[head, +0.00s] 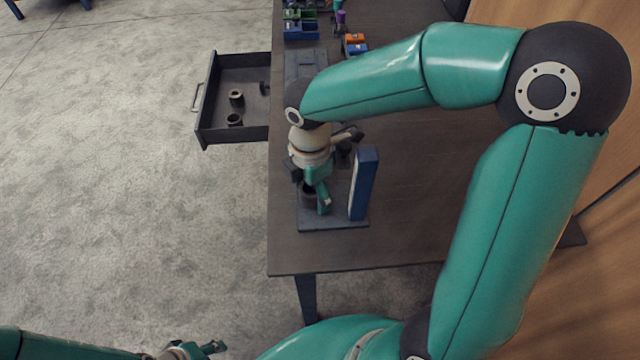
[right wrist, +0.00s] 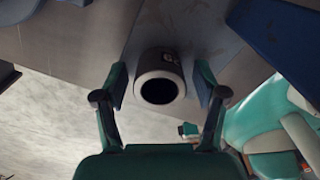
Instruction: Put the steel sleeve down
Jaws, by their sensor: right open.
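The steel sleeve (right wrist: 172,62) is a dark grey hollow cylinder with a pale mark on its side. In the right wrist view it stands between the fingers of my right gripper (right wrist: 160,84), with a gap at each side. In the head view the sleeve (head: 308,192) is partly hidden by my right gripper (head: 316,196), which is open around it. The sleeve is over the front of a grey base plate (head: 335,222); whether it rests on the plate is hard to tell. My left gripper (head: 205,349) is at the bottom edge, far from the table.
A blue upright block (head: 362,184) stands on the plate, right of the gripper. An open drawer (head: 205,128) at the left holds two dark ring-like parts (head: 236,97). Coloured bins (head: 300,28) are at the back. The table (head: 420,190) is clear at the right.

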